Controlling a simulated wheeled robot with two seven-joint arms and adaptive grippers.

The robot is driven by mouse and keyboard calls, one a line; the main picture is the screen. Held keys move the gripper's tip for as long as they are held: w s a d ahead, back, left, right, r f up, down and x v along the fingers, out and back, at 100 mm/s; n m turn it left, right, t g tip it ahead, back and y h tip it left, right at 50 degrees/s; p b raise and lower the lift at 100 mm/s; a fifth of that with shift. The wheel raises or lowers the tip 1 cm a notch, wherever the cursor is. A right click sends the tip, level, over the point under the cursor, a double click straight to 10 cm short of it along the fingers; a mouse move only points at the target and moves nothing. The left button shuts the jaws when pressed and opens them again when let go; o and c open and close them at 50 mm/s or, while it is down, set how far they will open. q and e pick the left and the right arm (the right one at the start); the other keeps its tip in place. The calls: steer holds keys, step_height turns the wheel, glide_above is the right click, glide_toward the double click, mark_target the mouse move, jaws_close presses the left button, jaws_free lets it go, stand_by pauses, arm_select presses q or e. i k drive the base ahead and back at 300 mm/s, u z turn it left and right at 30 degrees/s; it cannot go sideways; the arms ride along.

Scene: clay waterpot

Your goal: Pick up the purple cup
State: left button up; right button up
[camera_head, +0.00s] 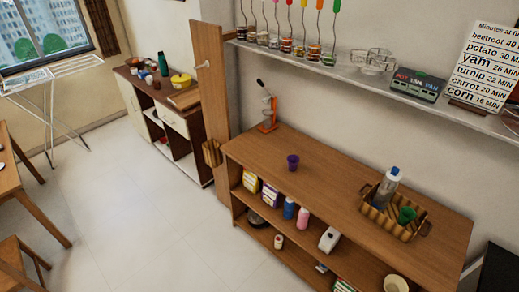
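The purple cup (292,162) is small and stands upright on the top of the wooden shelf unit (325,185), left of its middle. Nothing touches it. Neither of my grippers shows in the head view.
On the same top, an orange and grey upright device (267,108) stands at the back left, and a basket (377,213) with a bottle (385,187) and a green item (406,215) stands at the right. A wall shelf (340,72) hangs above. The top around the cup is clear.

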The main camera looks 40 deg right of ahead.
mark_target(293, 160)
steer(key=z, duration=0.1)
steer(key=i, duration=1.7)
steer(key=z, duration=1.05)
steer(key=i, duration=0.95)
steer(key=z, duration=1)
